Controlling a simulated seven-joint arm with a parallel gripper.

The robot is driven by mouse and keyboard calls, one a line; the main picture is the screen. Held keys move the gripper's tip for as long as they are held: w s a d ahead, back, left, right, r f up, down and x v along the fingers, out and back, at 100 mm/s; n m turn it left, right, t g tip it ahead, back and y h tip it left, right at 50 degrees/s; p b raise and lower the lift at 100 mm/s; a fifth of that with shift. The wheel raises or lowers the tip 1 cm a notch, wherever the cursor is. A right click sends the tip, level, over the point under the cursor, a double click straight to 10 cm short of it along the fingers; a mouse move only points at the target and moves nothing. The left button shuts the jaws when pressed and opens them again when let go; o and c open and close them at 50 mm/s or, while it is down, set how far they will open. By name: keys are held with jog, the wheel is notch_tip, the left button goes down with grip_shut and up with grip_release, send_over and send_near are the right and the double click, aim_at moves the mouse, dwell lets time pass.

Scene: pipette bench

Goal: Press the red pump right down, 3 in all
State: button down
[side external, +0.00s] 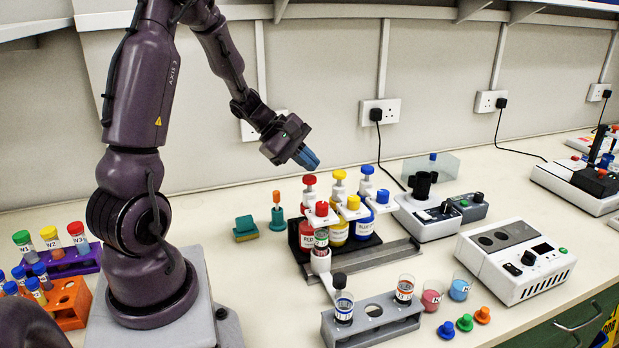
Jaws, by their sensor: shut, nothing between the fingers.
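The red pump (309,181) tops the bottle labelled RED, at the left end of a row of three pump bottles in a black holder. Its head stands up on its stem, about as high as the yellow and blue ones. My gripper (313,164) has blue fingers, shut and empty, tilted down to the right. In the picture its tips are just above the red head, with a small gap; the true depth between them is hard to judge. A labelled vial (321,240) stands in a white carrier in front of the red bottle. Its contents are hard to make out.
The yellow pump (339,175) and blue pump (367,170) stand close on the right. A metal rail (375,257) runs in front. A grey rack (372,322) with vials is nearer.

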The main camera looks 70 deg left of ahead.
aim_at(308, 179)
jog(key=shift+r, duration=2.55)
dwell(0.9)
notch_tip(308, 179, up, 4)
jog(key=shift+f, duration=0.15)
jog(key=shift+f, duration=4.45)
jog(key=shift+f, duration=0.1)
jog(key=shift+f, duration=0.3)
